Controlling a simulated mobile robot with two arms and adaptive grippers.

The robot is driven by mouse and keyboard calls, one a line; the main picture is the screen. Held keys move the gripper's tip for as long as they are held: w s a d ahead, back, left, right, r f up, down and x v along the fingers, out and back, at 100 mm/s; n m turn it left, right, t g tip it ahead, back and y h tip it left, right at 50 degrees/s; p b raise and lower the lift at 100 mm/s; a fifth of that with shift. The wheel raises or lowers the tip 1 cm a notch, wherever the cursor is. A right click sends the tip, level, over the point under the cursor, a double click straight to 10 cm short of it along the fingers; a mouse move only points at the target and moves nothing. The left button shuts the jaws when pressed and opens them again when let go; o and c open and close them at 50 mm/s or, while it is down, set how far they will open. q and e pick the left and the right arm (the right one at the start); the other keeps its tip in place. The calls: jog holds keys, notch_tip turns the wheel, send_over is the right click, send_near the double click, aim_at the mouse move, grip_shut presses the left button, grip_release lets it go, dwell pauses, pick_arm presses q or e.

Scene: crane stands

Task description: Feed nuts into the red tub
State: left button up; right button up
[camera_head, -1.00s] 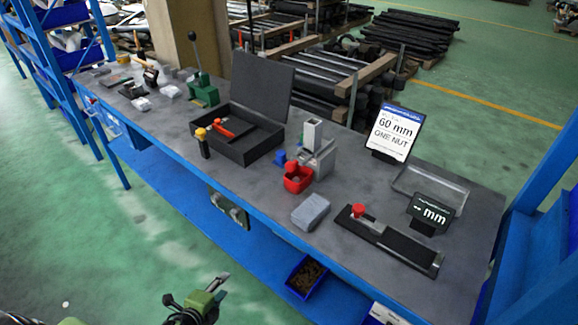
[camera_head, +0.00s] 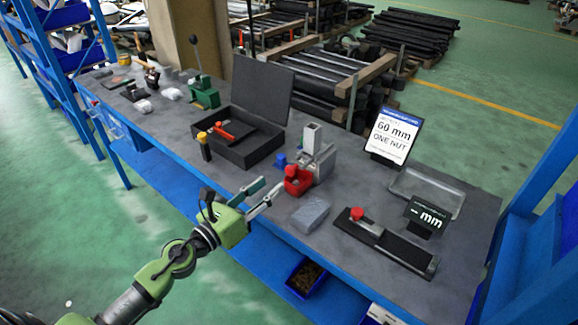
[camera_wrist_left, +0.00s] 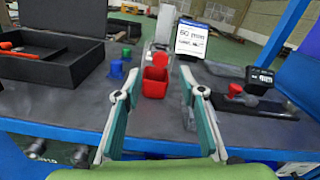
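The red tub (camera_head: 297,181) sits on the grey bench at the foot of a grey dispenser with an upright square tube (camera_head: 311,137). In the left wrist view the red tub (camera_wrist_left: 155,82) lies ahead, between and beyond my fingers. Nuts cannot be made out in it. My right gripper is not in view.
A sign (camera_head: 391,135) reads 60 mm, ONE NUT. An open black case (camera_head: 245,151) and blue piece (camera_head: 280,160) are left. A clear tray (camera_head: 427,191) lies behind.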

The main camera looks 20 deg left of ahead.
aim_at(288, 172)
pick_arm(q)
jog(key=p+x, duration=0.1)
jog(key=x, duration=0.8)
jog(key=shift+f, duration=0.1)
